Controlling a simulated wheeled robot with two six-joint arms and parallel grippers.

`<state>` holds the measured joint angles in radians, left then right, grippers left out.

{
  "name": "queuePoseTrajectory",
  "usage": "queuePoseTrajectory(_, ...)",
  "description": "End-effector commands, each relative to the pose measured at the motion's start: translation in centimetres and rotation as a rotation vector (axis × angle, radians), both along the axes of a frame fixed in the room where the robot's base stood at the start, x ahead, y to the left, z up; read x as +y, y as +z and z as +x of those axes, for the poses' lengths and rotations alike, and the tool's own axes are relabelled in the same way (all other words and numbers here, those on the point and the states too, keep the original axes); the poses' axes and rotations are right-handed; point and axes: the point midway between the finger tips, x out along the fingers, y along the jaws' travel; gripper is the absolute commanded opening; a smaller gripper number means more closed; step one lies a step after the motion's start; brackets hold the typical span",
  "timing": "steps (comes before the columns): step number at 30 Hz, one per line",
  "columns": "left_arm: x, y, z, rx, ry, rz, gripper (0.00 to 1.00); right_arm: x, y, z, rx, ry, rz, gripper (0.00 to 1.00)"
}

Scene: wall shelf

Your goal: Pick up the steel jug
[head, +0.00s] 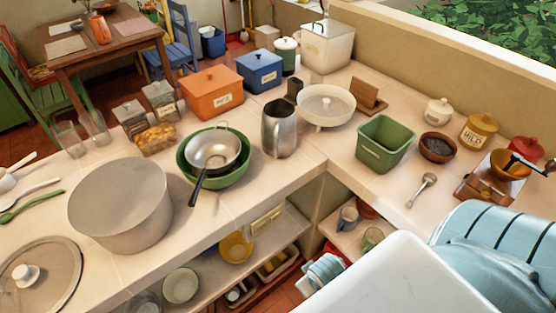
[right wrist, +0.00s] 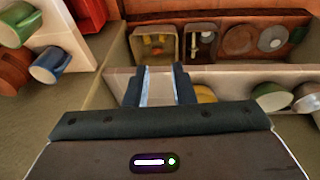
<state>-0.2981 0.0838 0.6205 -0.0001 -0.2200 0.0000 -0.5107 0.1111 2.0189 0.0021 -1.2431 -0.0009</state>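The steel jug (head: 279,130) stands upright on the tiled counter near its inner corner in the head view, its handle side turned toward the back right. The jug is not visible in the right wrist view. My right gripper (right wrist: 160,88) is open and empty in the right wrist view, its two fingers apart, facing the shelves below the counter. In the head view my right arm fills the lower right and its fingers cannot be made out. My left gripper is not in view.
A green bowl with a steel pan (head: 213,152) stands left of the jug, a white colander (head: 325,106) right of it, and a green bin (head: 385,143) further right. A large grey pot (head: 120,205) is at left. The counter's front edge lies just before the jug.

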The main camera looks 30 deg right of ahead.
Motion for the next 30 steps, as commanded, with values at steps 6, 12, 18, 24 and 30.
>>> queuePoseTrajectory(6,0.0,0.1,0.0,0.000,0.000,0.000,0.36,0.6,8.0,0.0,-0.042,0.044,0.010,0.23)
queuePoseTrajectory(12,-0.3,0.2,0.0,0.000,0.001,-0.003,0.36,1.2,13.1,0.9,-0.097,0.216,0.060,0.23)
queuePoseTrajectory(18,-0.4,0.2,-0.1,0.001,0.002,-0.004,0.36,1.4,14.5,2.9,-0.144,0.412,0.127,0.23)
queuePoseTrajectory(24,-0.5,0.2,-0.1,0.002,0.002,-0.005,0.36,0.4,15.6,5.7,-0.199,0.617,0.211,0.23)
queuePoseTrajectory(30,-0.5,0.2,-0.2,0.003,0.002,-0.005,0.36,-2.8,19.0,10.3,-0.288,0.796,0.319,0.23)
